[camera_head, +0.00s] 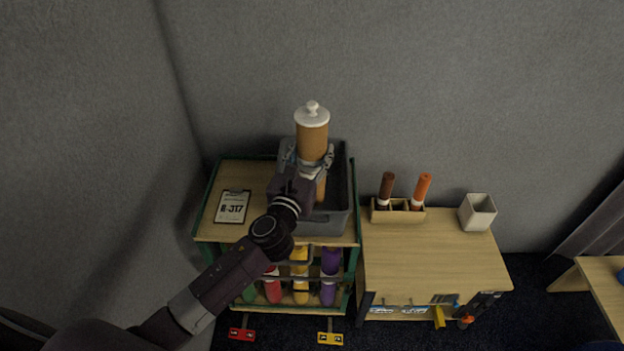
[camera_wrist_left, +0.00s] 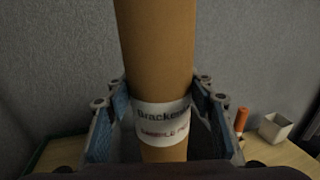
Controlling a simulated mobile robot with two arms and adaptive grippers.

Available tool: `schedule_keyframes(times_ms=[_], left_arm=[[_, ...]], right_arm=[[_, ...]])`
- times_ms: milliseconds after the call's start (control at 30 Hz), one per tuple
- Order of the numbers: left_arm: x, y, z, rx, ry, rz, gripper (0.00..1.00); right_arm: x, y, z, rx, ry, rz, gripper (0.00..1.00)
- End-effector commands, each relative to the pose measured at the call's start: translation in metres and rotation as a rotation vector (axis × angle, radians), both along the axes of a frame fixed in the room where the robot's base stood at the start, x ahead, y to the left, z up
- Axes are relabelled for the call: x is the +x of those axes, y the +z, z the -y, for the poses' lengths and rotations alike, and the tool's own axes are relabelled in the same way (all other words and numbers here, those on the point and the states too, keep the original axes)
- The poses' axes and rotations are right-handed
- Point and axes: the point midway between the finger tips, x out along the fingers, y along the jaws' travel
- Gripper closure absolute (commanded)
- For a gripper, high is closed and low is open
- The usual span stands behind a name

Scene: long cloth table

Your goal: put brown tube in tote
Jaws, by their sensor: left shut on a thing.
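A light brown tube (camera_head: 313,139) with a white knobbed cap stands upright in my left gripper (camera_head: 308,160). My left gripper is shut on it around a white printed label, which shows in the left wrist view, where the tube (camera_wrist_left: 157,50) rises between the two fingers (camera_wrist_left: 163,112). A grey tote (camera_head: 328,228) sits on the wooden top of a green-framed cart. The tube and gripper are over the tote, and the tube's lower part shows against its inside. I cannot tell whether the tube touches the tote floor. My right gripper is not in view.
A wooden holder (camera_head: 398,216) with a dark brown tube (camera_head: 386,186) and an orange tube (camera_head: 422,187) stands on the table to the right, beside a white square cup (camera_head: 478,212). A tag (camera_head: 232,207) lies left of the tote. Walls are close behind and left.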

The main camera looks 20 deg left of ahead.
Motion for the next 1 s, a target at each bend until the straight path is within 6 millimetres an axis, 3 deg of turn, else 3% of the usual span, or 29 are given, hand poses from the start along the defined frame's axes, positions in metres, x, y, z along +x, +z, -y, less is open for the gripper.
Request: schedule_keyframes(times_ms=[33,267,500,967,1000], left_arm=[[0.000,-0.015,0.000,-0.003,0.002,0.001,0.79],[0.000,-0.035,0.000,-0.002,0.000,0.005,0.79],[0.000,-0.072,0.000,-0.003,0.001,0.002,0.79],[0.000,-0.079,0.000,-0.001,0.000,0.004,0.79],[0.000,-0.079,0.000,-0.001,0.000,0.002,0.49]], right_arm=[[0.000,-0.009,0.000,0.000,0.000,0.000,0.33],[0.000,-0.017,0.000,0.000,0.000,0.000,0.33],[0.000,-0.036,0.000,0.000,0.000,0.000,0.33],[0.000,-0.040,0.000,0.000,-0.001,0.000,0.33],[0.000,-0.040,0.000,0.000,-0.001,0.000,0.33]])
